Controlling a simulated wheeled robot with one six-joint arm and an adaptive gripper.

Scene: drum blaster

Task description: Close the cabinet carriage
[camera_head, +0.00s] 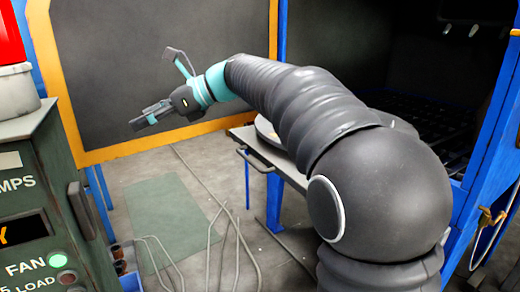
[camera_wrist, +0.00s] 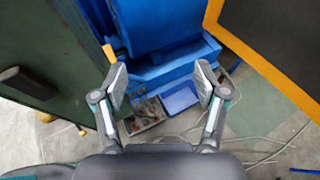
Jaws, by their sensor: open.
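The cabinet carriage (camera_head: 246,137) is a grey table with a round plate, in the middle of the head view. It sticks out of the dark, blue-framed cabinet (camera_head: 487,125) on the right. Its bar handle (camera_head: 256,162) is on the near left edge. My arm hides much of the carriage. My gripper (camera_head: 138,120) reaches out to the left, well away from the carriage. In the wrist view my gripper (camera_wrist: 161,80) has its two fingers wide apart with nothing between them. The carriage is not recognisable in the wrist view.
A dark door panel with a yellow border (camera_head: 160,149) stands open behind my gripper. A green control box (camera_head: 38,190) is at the near left. Cables (camera_head: 235,240) lie on the floor by a green mat (camera_head: 165,215). The wrist view shows a parts tray (camera_wrist: 147,115) beside a blue bin (camera_wrist: 179,98).

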